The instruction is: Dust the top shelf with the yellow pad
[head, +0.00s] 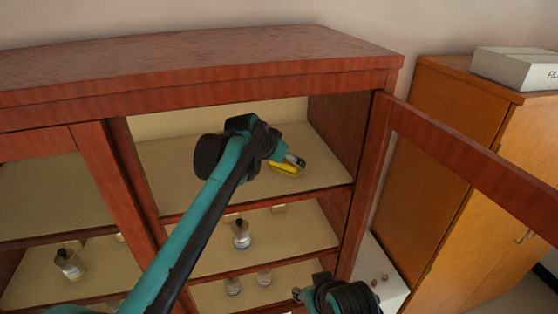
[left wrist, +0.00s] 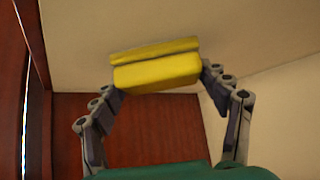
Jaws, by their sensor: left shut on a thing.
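The yellow pad (head: 285,170) is on or just above the top shelf (head: 170,165) inside the open right bay of the red-brown cabinet. My left gripper (head: 291,162) reaches into this bay and is shut on the pad. In the left wrist view the pad (left wrist: 158,73) sits between the two fingertips, against or close to a pale surface. Whether it touches the shelf is not clear. My right gripper (head: 340,296) is low in the head view, in front of the cabinet, and its jaws cannot be made out.
The cabinet door (head: 470,165) stands open on the right. A side wall (head: 335,125) bounds the bay close to the pad. Small bottles, one of them (head: 241,235) on the middle shelf, stand below. A wooden cupboard (head: 430,130) bears a white box (head: 515,68).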

